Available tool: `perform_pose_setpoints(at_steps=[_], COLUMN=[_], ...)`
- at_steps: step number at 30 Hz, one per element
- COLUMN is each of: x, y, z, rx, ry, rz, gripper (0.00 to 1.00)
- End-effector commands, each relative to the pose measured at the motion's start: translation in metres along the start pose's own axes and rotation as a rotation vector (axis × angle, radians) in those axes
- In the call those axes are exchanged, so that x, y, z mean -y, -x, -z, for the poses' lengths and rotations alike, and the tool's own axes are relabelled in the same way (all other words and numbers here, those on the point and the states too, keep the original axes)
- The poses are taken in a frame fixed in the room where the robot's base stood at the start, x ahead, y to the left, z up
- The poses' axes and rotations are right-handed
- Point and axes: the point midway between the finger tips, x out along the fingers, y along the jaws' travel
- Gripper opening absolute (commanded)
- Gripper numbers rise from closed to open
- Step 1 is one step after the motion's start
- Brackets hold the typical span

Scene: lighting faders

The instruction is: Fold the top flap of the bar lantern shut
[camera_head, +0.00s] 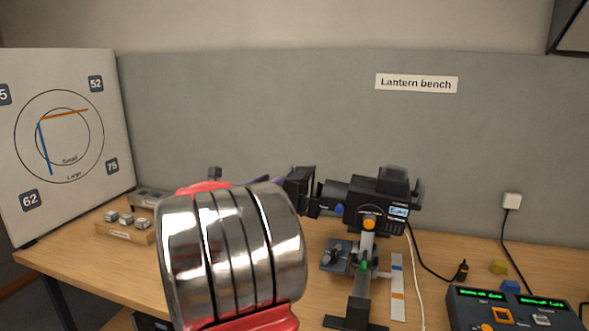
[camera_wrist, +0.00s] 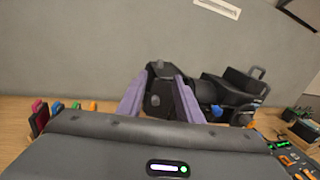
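The black lantern (camera_head: 375,190) stands on a post at the right of the bench, with its dark barn-door flaps (camera_head: 301,188) at its left end. In the wrist view the lantern body (camera_wrist: 232,92) is right of centre and its flaps (camera_wrist: 158,84) are in the middle. My gripper (camera_wrist: 164,78) has its two purple fingers apart, with dark flap parts showing between and beyond the tips. I cannot tell whether they touch. In the head view my arm hides most of the gripper; a purple finger (camera_head: 267,181) shows just left of the flaps.
A control desk (camera_head: 512,308) with green displays is at the lower right. A tray of small grey blocks (camera_head: 125,230) is at the left, before a white board (camera_head: 62,140). A white cable (camera_head: 415,270) hangs right of the post. The air above the lantern is free.

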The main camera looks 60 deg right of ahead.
Motion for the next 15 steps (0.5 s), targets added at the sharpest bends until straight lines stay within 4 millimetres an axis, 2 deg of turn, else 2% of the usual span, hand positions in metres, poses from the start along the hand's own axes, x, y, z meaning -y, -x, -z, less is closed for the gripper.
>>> perform_pose_setpoints(at_steps=[5,15], x=[0.000,0.001], y=[-0.014,-0.064], z=[0.000,0.001], rx=[-0.001,-0.001], ry=[-0.001,-0.001], rz=[0.001,0.003], gripper=[0.32,0.32])
